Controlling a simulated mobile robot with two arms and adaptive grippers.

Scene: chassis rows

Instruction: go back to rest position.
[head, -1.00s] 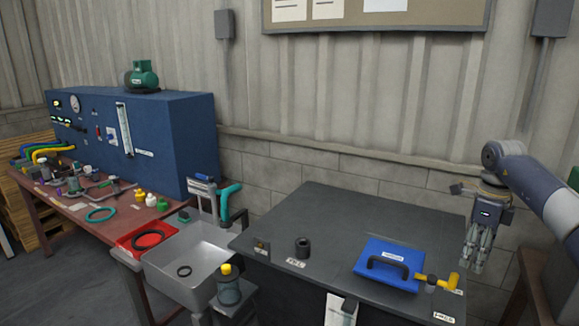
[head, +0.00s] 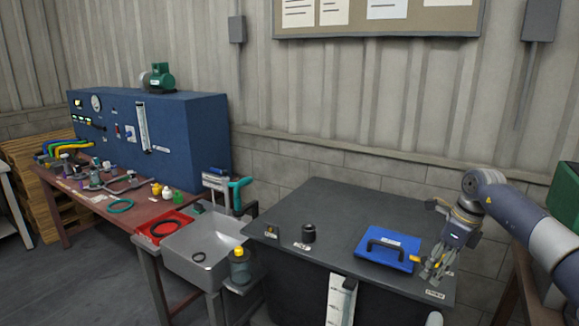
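My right gripper (head: 436,268) hangs from the arm coming in at the right, fingers pointing down. It is over the right end of the dark grey table (head: 340,205), beside the blue case (head: 388,247) with the black handle. A small yellow part (head: 414,259) shows between the case and the fingers, partly hidden by them. The fingers look close together, but I cannot tell whether they are open, shut or holding anything. My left gripper is not in view.
A black cylinder (head: 309,233) stands on the grey table. To the left are a metal sink (head: 205,245), a bottle with a yellow cap (head: 240,268), a red tray (head: 172,224) and a bench with a blue test panel (head: 185,140). A green box (head: 565,197) is at the right edge.

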